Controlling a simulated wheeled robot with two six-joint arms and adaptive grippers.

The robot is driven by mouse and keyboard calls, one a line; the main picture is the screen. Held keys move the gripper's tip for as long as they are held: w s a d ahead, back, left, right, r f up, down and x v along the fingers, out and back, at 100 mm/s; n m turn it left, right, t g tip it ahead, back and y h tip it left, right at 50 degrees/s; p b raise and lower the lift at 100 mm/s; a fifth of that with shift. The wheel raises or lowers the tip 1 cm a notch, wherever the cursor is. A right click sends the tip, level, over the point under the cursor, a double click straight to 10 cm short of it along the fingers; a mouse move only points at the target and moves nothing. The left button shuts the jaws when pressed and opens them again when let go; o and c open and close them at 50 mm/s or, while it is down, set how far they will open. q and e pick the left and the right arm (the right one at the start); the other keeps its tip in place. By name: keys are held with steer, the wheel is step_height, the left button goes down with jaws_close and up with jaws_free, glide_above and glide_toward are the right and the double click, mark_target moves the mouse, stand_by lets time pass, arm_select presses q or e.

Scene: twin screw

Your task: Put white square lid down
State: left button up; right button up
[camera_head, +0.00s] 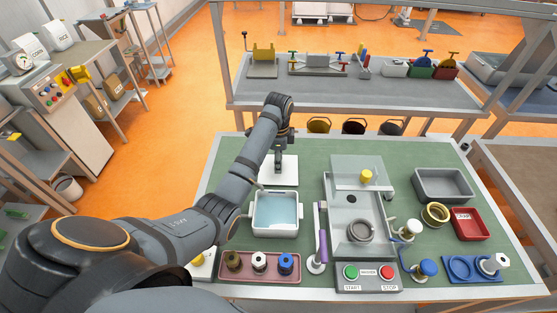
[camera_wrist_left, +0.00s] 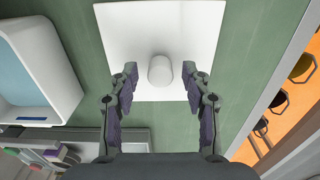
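The white square lid (camera_head: 289,177) lies flat on the green table top, just behind the white square container (camera_head: 252,223) with pale blue contents. In the left wrist view the lid (camera_wrist_left: 122,32) has a round white knob (camera_wrist_left: 160,75) in its middle. My left gripper (camera_head: 278,167) is directly above the lid, pointing down. In the left wrist view its two fingers (camera_wrist_left: 160,70) are open, one on each side of the knob, with a visible gap on both sides. The container also shows at the left of that view (camera_wrist_left: 68,88). My right gripper is not in view.
Right of the container stand a purple-handled lever (camera_head: 322,235) and a clear-covered machine (camera_head: 358,205). A rack of three small parts (camera_head: 230,277) and a button panel (camera_head: 367,287) are in front. A grey tray (camera_head: 418,190) and a red bin (camera_head: 470,225) are at right.

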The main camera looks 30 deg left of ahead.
arm_select(q)
steer(key=shift+r, duration=0.55)
step_height(320, 180, up, 4)
steer(key=shift+f+p, duration=0.25)
steer(key=shift+p, duration=0.3)
step_height(320, 180, up, 8)
steer(key=p, duration=0.8)
steer(key=shift+f, duration=0.2)
steer(key=shift+s, duration=0.1)
